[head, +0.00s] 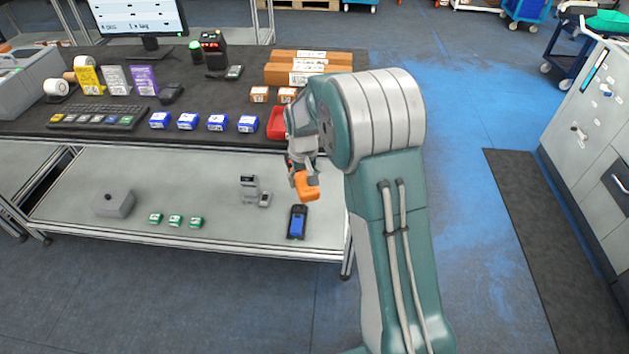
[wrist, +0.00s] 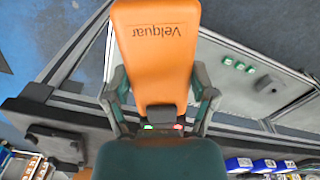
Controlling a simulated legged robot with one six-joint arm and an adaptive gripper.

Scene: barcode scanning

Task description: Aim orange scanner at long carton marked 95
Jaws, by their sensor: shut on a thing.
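My gripper (head: 301,172) is shut on the orange scanner (head: 307,188), which hangs out in front of the table's near edge, above the lower shelf. In the wrist view the scanner (wrist: 155,45) sits between both fingers, with "Velquar" on its orange face and a green and a red light near its base. Long brown cartons (head: 293,68) lie at the back right of the table, behind and above my gripper in the head view. Their white labels are too small to read, so I cannot tell which is marked 95. My arm hides the table's right end.
A dark handheld device (head: 297,222) and small green boxes (head: 176,220) lie on the lower shelf (head: 240,225). Open floor (head: 470,110) lies to the right.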

